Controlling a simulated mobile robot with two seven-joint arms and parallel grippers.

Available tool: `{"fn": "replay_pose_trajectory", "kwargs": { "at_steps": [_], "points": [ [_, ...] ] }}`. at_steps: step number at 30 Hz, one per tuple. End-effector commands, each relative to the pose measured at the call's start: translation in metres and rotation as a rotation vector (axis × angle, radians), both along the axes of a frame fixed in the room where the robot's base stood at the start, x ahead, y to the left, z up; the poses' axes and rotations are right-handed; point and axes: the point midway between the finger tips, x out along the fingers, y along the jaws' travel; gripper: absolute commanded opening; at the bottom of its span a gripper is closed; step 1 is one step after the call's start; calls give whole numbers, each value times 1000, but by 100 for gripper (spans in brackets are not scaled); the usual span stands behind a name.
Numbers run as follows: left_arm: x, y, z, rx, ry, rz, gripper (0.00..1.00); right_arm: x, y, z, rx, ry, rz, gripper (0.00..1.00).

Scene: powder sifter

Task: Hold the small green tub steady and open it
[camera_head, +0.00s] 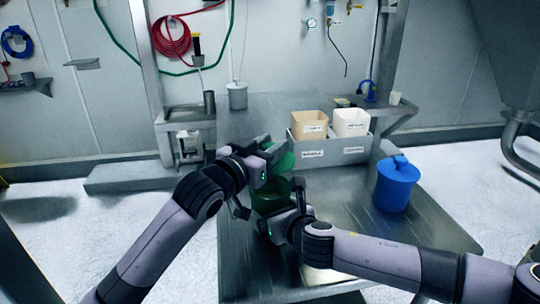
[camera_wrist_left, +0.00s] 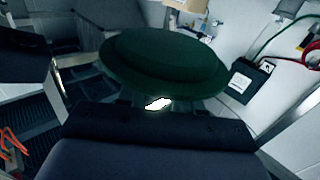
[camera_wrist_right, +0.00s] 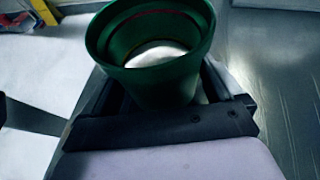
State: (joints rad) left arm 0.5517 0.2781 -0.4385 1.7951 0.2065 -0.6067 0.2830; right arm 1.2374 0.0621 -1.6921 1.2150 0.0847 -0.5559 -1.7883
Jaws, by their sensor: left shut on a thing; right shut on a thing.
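The small green tub (camera_head: 268,204) stands upright over the steel table. In the right wrist view the tub (camera_wrist_right: 160,85) has no lid on it, and pale contents show inside. My right gripper (camera_head: 284,203) is shut on the tub's side, low in the head view. The round dark green lid (camera_head: 284,161) is apart from the tub and above it. My left gripper (camera_head: 264,162) is shut on the lid. The lid (camera_wrist_left: 165,60) fills the upper middle of the left wrist view. The arms and grippers partly hide the tub and lid in the head view.
A grey rack (camera_head: 325,154) holds a tan container (camera_head: 309,125) and a white container (camera_head: 351,123) behind the grippers. A blue lidded tub (camera_head: 396,187) stands to the right. A metal canister (camera_head: 237,97) is at the back. The table's front right is clear.

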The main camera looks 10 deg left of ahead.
Motion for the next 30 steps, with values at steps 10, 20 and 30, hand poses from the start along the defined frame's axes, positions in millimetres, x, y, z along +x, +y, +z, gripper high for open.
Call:
{"fn": "replay_pose_trajectory", "kwargs": {
  "at_steps": [10, 20, 30],
  "points": [
    [0, 0, 0, 0, -1, 0, 0, 0, 0, -1, -2, 0, -1, 100],
    [0, 0, 2, 0, -1, 0, 0, -8, -7, 4, -1, 1, 0, 100],
    [0, 0, 7, 0, -1, 0, 0, -39, -30, 20, 0, 0, 1, 100]
  ]
}}
